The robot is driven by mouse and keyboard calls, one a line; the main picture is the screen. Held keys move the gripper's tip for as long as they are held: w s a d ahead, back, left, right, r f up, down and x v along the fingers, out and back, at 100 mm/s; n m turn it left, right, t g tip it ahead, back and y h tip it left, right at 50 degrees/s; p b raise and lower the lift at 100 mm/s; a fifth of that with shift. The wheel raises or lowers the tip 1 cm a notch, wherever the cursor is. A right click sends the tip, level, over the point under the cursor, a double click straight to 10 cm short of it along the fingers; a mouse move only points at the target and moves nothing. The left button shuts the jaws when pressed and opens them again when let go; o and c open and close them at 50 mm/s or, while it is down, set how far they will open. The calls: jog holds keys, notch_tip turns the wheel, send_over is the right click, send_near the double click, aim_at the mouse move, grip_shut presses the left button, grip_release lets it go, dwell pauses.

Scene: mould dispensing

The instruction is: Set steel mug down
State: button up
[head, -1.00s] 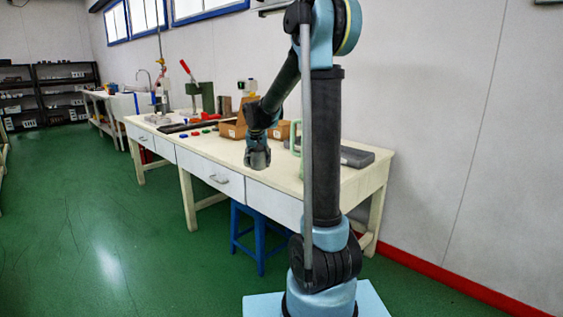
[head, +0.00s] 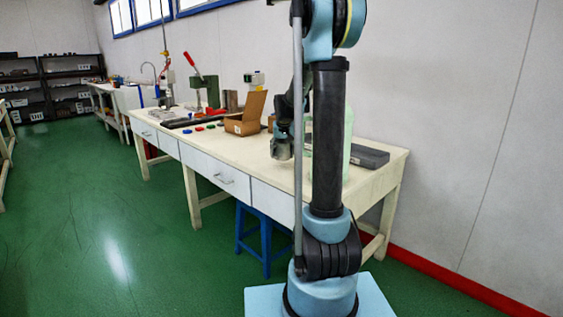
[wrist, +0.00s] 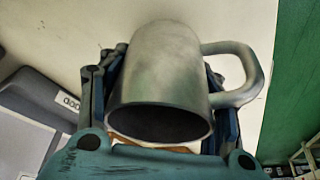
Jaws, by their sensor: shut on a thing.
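The steel mug (wrist: 160,75) is dull grey with a loop handle on the right in the wrist view. Its dark open mouth faces the wrist camera. My gripper (wrist: 162,62) is shut on the mug's body, one finger on each side. In the head view the mug (head: 281,149) hangs from my gripper (head: 284,130) over the right half of the pale worktable (head: 220,150). I cannot tell whether the mug touches the tabletop. My arm column hides part of the gripper.
A pale green container (head: 347,140) stands close on the right, partly behind my arm. A grey case (head: 369,156) lies beyond it. An open cardboard box (head: 246,120) and small red and blue pieces are to the left. Bare tabletop lies around the mug.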

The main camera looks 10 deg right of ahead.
aim_at(282, 158)
jog(key=shift+f, duration=1.9)
jog(key=o, duration=1.1)
jog(key=shift+o, duration=0.2)
jog(key=v, duration=1.2)
